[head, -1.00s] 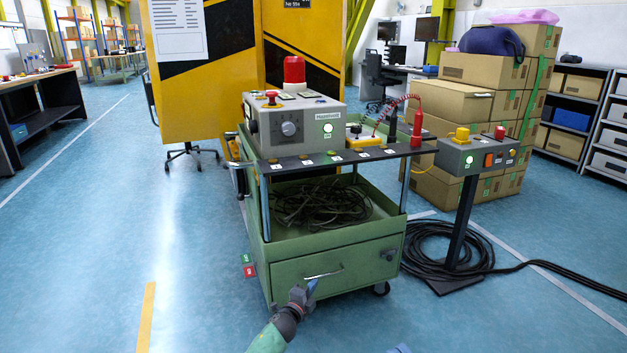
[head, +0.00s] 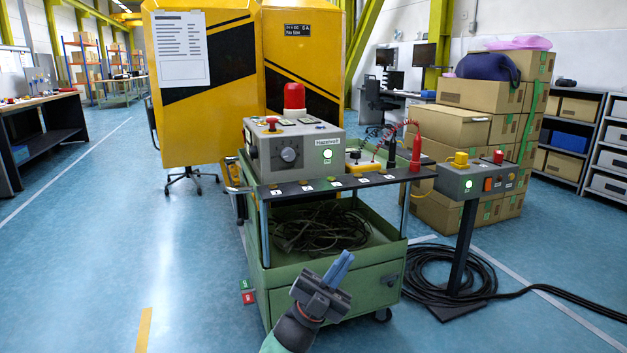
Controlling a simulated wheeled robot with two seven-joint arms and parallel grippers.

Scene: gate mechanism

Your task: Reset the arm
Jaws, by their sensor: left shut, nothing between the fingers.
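My left gripper (head: 341,268) is in front of the green cart's drawer, with its blue fingers together and empty, pointing up and right. The cart (head: 262,300) carries a grey control box (head: 290,150) with a red mushroom button, a dial, a lit green button and a red beacon (head: 294,97) on top. A grey pedestal box (head: 470,181) to the right has a yellow knob, a lit green button, an orange button and a red button. My right gripper is out of the frame.
A yellow and black cabinet (head: 205,80) stands behind the cart. Stacked cardboard boxes (head: 470,120) stand behind the pedestal. Black cable (head: 425,275) lies coiled on the floor around the pedestal. The floor left of the cart is clear.

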